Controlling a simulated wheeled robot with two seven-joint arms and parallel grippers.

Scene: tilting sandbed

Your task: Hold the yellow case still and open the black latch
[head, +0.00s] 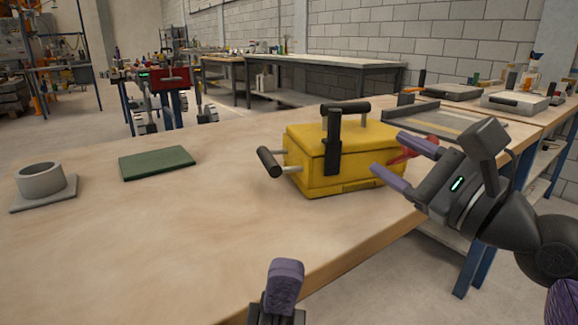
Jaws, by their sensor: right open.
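The yellow case (305,160) sits upright and closed on the wooden table, near its right edge. A black upright bar, seemingly the latch (332,155), stands against its front and rises above the lid. A black grip (350,107) lies across above the lid, and another black grip (268,161) sticks out on a grey rod at the left. My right gripper (389,153) is open at the case's right end. A red part (408,150) shows between its fingers; contact is unclear. One purple finger of my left gripper (285,278) shows at the bottom, away from the case.
A green flat block (157,163) and a grey ring on a square plate (42,182) lie on the table's left side. The wooden table (190,225) is clear in front of the case. Other benches stand behind and at the right.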

